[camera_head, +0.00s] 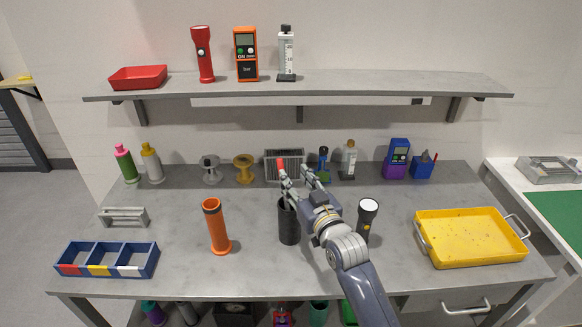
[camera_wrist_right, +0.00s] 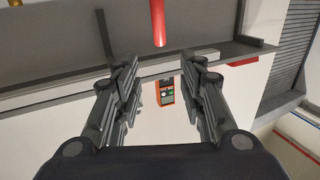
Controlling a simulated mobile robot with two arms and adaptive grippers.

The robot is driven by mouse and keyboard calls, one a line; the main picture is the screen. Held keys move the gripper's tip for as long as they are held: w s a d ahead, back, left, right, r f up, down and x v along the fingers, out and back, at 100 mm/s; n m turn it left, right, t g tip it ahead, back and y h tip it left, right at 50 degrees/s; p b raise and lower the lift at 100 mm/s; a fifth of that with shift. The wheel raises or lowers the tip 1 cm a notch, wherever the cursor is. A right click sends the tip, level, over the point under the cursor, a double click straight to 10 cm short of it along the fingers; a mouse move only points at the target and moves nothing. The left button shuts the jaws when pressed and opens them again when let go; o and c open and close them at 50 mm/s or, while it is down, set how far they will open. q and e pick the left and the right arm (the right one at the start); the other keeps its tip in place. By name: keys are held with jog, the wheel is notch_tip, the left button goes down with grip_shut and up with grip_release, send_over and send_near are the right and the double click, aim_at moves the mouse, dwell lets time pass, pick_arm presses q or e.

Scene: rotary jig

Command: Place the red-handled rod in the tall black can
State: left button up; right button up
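The red-handled rod (camera_head: 281,163) shows as a red upright piece just above my right gripper's fingers in the head view. In the right wrist view its red end (camera_wrist_right: 158,22) shows at the top, beyond the fingers. The tall black can (camera_head: 289,226) stands upright on the bench directly below it. The rod's lower part is hidden by the fingers, and the can's mouth is partly covered, but the rod appears to stand in the can. My right gripper (camera_head: 296,172) is open beside the rod, with nothing between its fingers (camera_wrist_right: 160,78). My left gripper is not in view.
A shelf (camera_head: 330,84) overhangs the bench's back.

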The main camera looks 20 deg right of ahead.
jog(key=s, duration=0.1)
jog(key=s+p, duration=0.1)
jog(key=s, duration=0.3)
jog(key=shift+s+d+p, duration=0.25)
jog(key=shift+d+p, duration=0.05)
jog(key=shift+p, duration=0.1)
